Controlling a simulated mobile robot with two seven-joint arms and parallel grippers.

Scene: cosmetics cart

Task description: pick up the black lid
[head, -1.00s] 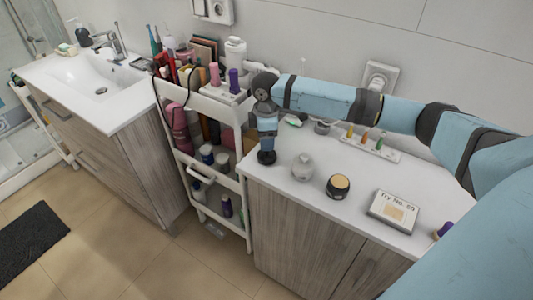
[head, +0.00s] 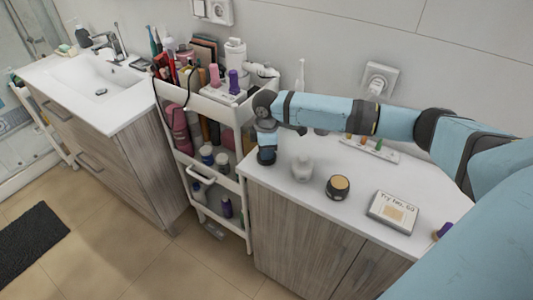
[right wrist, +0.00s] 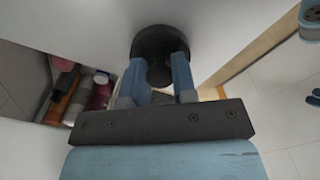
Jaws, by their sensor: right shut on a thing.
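The black lid (head: 267,157) is a small dark round piece at the left end of the white counter (head: 320,190). In the right wrist view the lid (right wrist: 152,42) shows as a dark disc at the tips of the two blue fingers. My right gripper (head: 267,148) points down on the lid. It also shows in the right wrist view (right wrist: 160,75), its fingers shut on the lid. I cannot see a gap between the lid and the counter. My left gripper is not in view.
The cosmetics cart (head: 215,108) stands close on the left.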

